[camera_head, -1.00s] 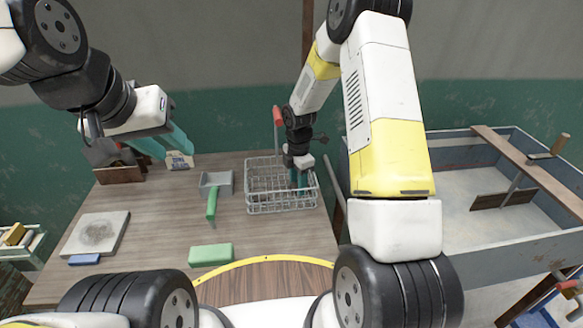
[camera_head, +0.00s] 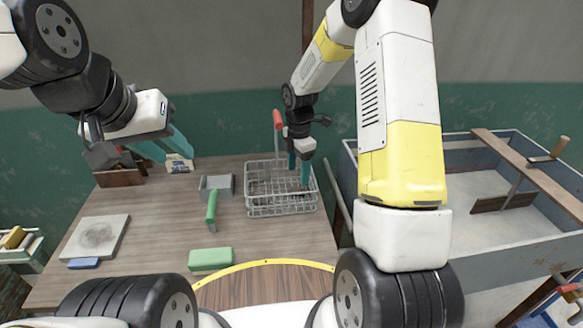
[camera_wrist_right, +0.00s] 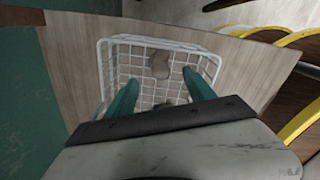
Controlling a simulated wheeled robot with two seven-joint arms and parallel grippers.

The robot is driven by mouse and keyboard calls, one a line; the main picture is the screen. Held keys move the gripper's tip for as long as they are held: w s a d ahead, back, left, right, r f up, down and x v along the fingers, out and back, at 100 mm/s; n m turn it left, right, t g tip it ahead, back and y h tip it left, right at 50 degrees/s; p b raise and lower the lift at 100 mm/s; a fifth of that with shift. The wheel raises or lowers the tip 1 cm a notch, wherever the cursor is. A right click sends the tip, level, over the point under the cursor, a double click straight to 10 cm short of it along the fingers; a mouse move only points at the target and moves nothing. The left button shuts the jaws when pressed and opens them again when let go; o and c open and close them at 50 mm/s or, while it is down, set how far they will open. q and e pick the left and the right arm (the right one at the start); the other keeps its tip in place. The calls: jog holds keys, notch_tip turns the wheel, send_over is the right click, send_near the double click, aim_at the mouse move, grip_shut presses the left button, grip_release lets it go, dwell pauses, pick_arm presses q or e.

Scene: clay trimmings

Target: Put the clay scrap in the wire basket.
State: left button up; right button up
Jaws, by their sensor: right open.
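The wire basket (camera_head: 282,210) stands on the worktable, right of its middle. In the right wrist view its white wire rim (camera_wrist_right: 104,75) surrounds a grey-brown lump of clay scrap (camera_wrist_right: 160,65) lying inside. A second small greyish lump (camera_wrist_right: 166,105) shows lower, between the fingers and partly hidden by my gripper. My right gripper (camera_head: 298,182) is open and points down over the basket, its teal fingers apart and holding nothing. It also shows in the right wrist view (camera_wrist_right: 160,92).
A grey scoop (camera_head: 222,183) with a green handle lies left of the basket. A green block (camera_head: 211,258), a pale square slab (camera_head: 108,232) and a blue block (camera_head: 84,263) lie nearer. A small packet (camera_head: 178,167) stands at the back. A large grey bin (camera_head: 480,200) is at right.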

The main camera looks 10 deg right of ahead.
aim_at(298, 188)
notch_tip(298, 188, up, 5)
jog(key=shift+r, duration=0.1)
